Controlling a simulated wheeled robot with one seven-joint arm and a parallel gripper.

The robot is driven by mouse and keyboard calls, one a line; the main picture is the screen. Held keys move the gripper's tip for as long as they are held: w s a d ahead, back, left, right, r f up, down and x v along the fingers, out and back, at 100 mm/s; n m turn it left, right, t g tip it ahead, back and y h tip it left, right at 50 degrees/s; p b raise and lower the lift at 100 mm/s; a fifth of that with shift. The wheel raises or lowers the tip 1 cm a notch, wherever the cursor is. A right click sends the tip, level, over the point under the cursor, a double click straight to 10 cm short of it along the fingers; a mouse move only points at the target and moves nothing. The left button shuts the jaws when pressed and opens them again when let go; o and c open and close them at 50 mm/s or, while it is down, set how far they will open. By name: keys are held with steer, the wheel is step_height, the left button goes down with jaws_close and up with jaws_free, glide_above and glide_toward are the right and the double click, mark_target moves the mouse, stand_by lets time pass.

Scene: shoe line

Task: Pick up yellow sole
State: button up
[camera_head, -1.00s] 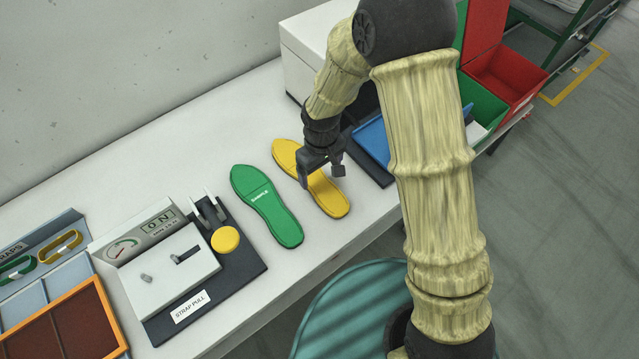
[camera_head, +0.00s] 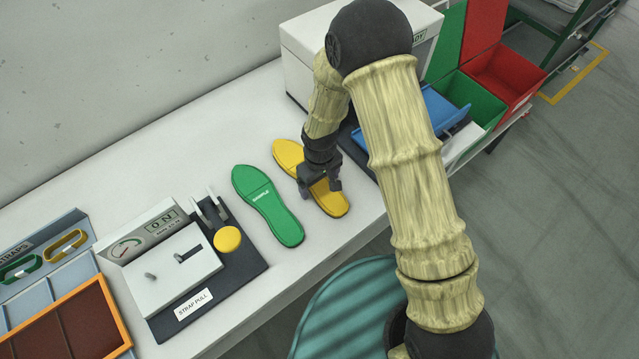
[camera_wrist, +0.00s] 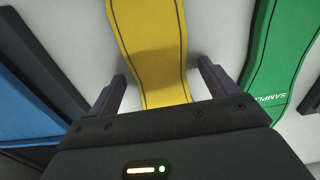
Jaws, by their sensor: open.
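The yellow sole (camera_head: 288,154) lies flat on the white table, to the right of a green sole in the head view. My gripper (camera_head: 320,191) is low over its middle and hides part of it. In the wrist view the yellow sole (camera_wrist: 150,40) runs between my gripper's two fingers (camera_wrist: 162,82). The fingers are open, one on each side of the sole, with a gap to its edges. How far the fingertips are from the table top is hard to tell.
The green sole (camera_head: 268,205), marked SAMPLE, lies close on the left. The strap pull device (camera_head: 175,270) stands farther left. A blue tray (camera_head: 440,110) and green and red bins (camera_head: 505,75) are on the right. A white machine (camera_head: 300,60) stands behind.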

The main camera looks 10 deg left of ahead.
mark_target(320, 184)
stand_by(0.4)
steer(key=c, duration=1.2)
steer(key=shift+r, duration=0.1)
step_height(320, 184, up, 10)
steer(key=shift+f+b, duration=0.1)
steer(key=shift+b, duration=0.75)
